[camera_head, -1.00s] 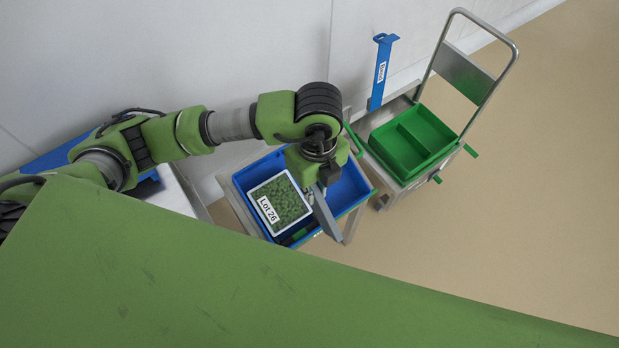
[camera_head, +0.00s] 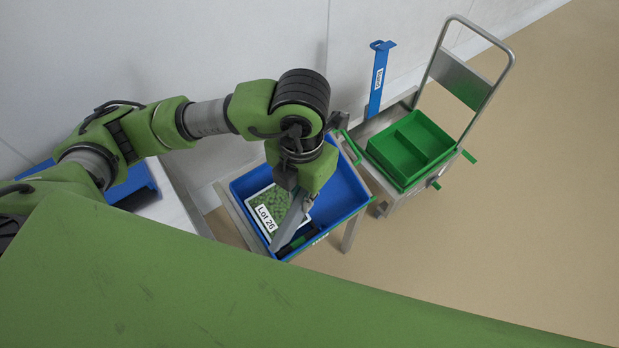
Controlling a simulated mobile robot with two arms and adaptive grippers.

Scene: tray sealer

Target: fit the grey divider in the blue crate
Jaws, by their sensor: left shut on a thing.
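The blue crate (camera_head: 345,190) sits on a metal stand in the middle of the view. My left gripper (camera_head: 296,190) is over the crate, shut on the grey divider (camera_head: 290,222). The divider is a thin grey plate, slanting down from the gripper towards the crate's near side. It covers the right part of a white-rimmed tray of green contents labelled "Lot 26" (camera_head: 262,206) in the crate's left part. I cannot tell whether the divider touches the crate or the tray. My right gripper is out of view.
A dark and green tool-like object (camera_head: 298,242) lies at the crate's near side. A green two-compartment box (camera_head: 410,150) stands on a trolley at the right. A labelled blue upright (camera_head: 377,80) stands by the wall. The crate's right part looks clear.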

